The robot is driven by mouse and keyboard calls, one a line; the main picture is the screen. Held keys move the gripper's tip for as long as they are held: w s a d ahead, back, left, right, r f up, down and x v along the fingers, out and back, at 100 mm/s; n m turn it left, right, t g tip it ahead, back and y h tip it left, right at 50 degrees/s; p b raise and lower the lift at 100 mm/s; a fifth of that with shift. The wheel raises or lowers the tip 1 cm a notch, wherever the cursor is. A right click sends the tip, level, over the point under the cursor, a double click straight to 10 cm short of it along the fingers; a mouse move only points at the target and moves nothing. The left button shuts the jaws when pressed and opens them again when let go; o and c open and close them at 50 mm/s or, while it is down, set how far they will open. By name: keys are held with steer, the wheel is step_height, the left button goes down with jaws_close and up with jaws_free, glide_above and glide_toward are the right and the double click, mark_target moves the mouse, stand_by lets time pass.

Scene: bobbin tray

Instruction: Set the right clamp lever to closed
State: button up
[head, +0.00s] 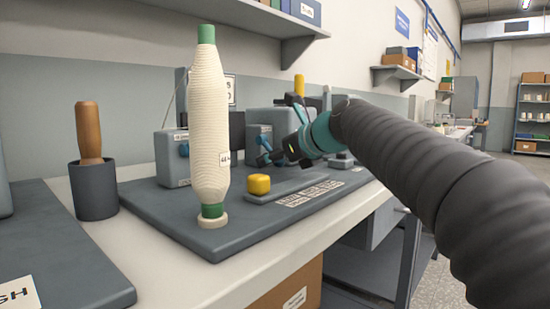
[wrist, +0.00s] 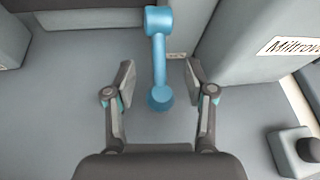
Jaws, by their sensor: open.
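In the wrist view a blue clamp lever (wrist: 158,62) with round ends lies between the two fingers of my gripper (wrist: 160,78). The fingers are open, with a gap to the lever on both sides. In the head view my gripper (head: 274,156) is at the front of the right grey clamp block, beside the blue right lever (head: 264,141). Dark fingers partly cover this lever. Another blue lever (head: 184,150) is on the left grey block (head: 172,164).
A tall cream bobbin (head: 208,125) stands at the front of the grey tray (head: 150,203). A wooden-handled tool (head: 88,130) stands in a dark cup (head: 94,190) at left. Grey blocks flank the lever in the wrist view.

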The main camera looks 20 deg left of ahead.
jaws_close()
steer(key=shift+r+p, duration=0.15)
steer(key=shift+p, duration=0.25)
